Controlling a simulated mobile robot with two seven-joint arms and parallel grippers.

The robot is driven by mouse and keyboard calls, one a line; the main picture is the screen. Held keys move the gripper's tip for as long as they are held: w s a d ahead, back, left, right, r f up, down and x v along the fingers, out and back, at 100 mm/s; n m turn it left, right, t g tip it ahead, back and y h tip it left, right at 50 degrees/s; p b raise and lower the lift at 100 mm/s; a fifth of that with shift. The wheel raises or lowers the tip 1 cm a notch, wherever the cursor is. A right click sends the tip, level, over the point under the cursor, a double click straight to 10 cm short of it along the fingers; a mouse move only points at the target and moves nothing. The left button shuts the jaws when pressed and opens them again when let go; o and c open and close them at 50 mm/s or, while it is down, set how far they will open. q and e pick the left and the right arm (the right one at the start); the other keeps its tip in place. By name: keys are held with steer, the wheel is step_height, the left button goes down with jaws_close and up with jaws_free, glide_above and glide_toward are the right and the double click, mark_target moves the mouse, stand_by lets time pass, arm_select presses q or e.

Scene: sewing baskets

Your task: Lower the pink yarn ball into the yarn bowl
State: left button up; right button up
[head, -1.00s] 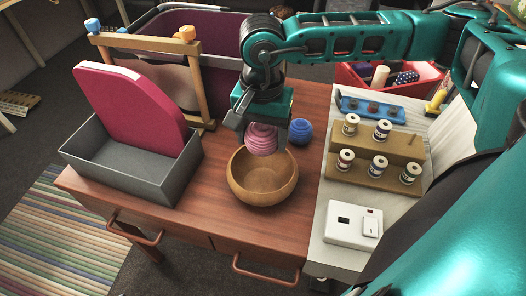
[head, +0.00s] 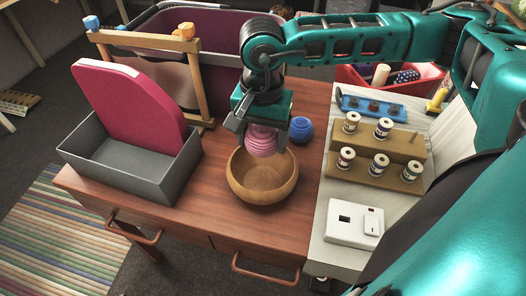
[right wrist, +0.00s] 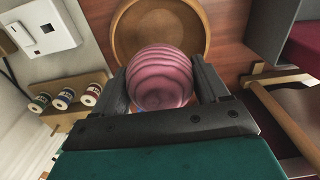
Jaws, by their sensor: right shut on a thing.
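The pink yarn ball (head: 262,141) is held between the fingers of my right gripper (head: 264,138), above the back part of the yarn bowl. In the right wrist view the gripper (right wrist: 162,85) is shut on the pink ball (right wrist: 160,76), one finger on each side. The yarn bowl (head: 263,190) is round, wooden and empty as far as I can see, on the brown table. In the right wrist view the bowl (right wrist: 128,40) lies beyond the ball, which hides part of it. My left gripper is in neither view.
A blue yarn ball (head: 301,130) sits on the table behind the bowl. A grey box (head: 135,170) with a magenta board stands left. A wooden rack with thread spools (head: 375,165) and a white switch box (head: 354,224) are on the right. Table space left of the bowl is clear.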

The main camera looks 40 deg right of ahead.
mark_target(262, 182)
steer(key=shift+f+b, duration=0.45)
steer(key=shift+f, duration=0.2)
steer(key=shift+f+b, duration=0.4)
steer(key=shift+b, duration=0.05)
steer(key=shift+f+b, duration=0.4)
steer(key=shift+f, duration=0.05)
steer(key=shift+f+b, duration=1)
steer(key=shift+b, duration=0.05)
steer(key=shift+f+b, duration=0.75)
steer(key=shift+f, duration=0.15)
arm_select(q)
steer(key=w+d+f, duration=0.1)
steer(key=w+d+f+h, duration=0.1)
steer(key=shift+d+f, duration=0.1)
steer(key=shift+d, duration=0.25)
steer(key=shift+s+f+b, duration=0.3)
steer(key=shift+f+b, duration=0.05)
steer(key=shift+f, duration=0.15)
arm_select(e)
steer(key=shift+f, duration=0.25)
arm_select(q)
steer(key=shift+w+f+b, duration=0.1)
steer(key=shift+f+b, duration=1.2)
steer(key=shift+b, duration=0.05)
arm_select(e)
steer(key=shift+f, duration=1.45)
